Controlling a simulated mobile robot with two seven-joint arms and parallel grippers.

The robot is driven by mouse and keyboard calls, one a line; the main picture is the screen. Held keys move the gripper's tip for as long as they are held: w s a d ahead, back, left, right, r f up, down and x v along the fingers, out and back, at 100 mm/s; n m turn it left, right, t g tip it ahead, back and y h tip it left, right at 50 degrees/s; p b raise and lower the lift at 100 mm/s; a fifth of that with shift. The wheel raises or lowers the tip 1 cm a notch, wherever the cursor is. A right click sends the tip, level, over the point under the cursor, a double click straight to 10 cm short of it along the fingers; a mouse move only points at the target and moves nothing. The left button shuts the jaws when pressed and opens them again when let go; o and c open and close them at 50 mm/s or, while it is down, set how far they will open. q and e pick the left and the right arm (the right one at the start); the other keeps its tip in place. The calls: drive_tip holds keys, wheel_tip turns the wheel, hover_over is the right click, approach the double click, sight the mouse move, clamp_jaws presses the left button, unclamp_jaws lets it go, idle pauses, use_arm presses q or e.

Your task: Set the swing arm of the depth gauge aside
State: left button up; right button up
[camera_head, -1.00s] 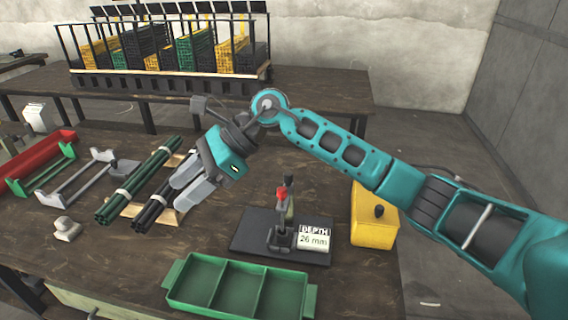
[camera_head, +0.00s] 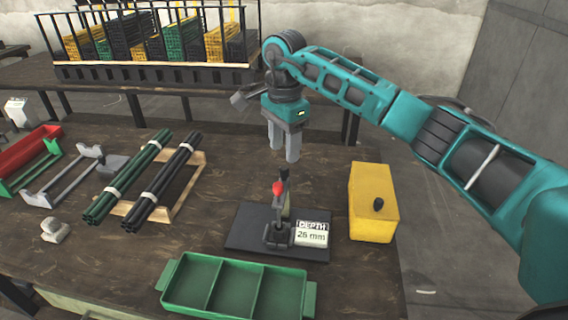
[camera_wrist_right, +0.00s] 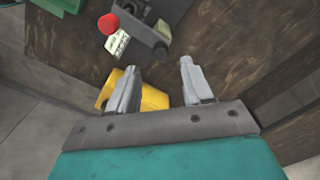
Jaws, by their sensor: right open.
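The red knob also shows at the upper left of the right wrist view (camera_wrist_right: 108,24). My right gripper (camera_head: 284,160) is open and empty, pointing down above and slightly behind the gauge, apart from it. Its two fingers (camera_wrist_right: 160,85) show in the wrist view with nothing between them. My left gripper is not in view.
A green divided tray (camera_head: 171,272) lies in front of the gauge. Bundles of green rods (camera_head: 130,180) and black rods (camera_head: 165,185) lie left. A rack (camera_head: 150,73) stands on the rear table.

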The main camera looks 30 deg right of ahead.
sight(284, 167)
drive_tip(key=shift+f, duration=2.7)
drive_tip(key=shift+c, duration=0.5)
clamp_jaws()
